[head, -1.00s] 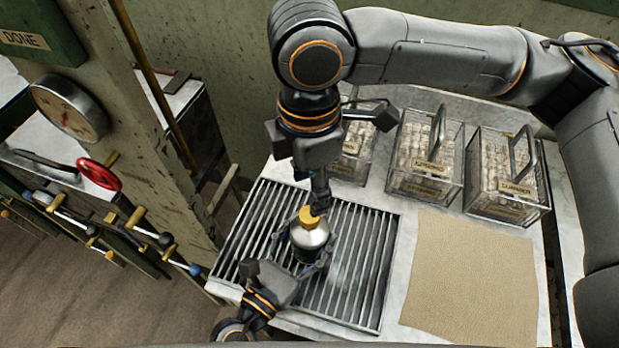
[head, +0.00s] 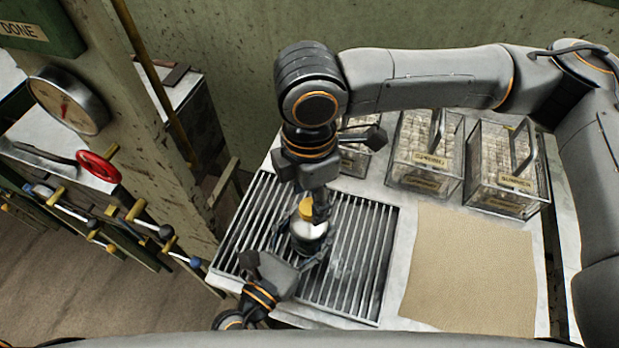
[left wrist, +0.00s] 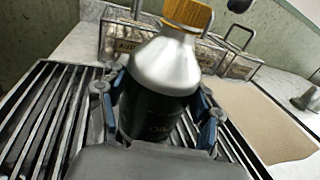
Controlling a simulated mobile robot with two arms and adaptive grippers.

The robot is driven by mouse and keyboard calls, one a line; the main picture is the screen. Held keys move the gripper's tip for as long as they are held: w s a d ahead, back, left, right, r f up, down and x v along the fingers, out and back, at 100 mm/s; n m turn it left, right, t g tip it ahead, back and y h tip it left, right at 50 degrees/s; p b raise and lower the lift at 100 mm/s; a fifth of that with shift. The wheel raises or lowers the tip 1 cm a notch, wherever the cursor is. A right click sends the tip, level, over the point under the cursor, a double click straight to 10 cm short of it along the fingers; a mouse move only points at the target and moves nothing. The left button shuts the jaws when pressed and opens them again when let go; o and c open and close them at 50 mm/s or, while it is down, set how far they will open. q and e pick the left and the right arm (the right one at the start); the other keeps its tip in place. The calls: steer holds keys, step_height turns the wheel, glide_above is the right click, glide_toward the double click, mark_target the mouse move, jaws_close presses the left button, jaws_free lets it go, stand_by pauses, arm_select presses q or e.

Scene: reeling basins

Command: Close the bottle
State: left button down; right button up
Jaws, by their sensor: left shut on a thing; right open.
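A silver-shouldered bottle with a dark body (head: 309,235) stands over the slatted metal rack (head: 366,268), with a yellow-orange cap (head: 306,209) at its top. I cannot tell how tight the cap is. My left gripper (left wrist: 160,112) is shut around the bottle's dark body, a finger on each side. My right gripper (head: 319,207) is open at the cap, coming from above; its fingers partly overlap and do not show in the wrist view.
Labelled glass boxes (head: 424,178) with wire handles stand along the back of the pale table, one half hidden by my right arm. A tan mat (head: 468,270) lies bare to the right of the rack. A post with a gauge (head: 69,100) and a red handwheel (head: 98,166) stand left.

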steer(key=shift+f, duration=0.8)
steer(key=shift+c, duration=0.5)
jaws_close()
steer(key=shift+o, duration=1.2)
jaws_free()
step_height(320, 180, up, 12)
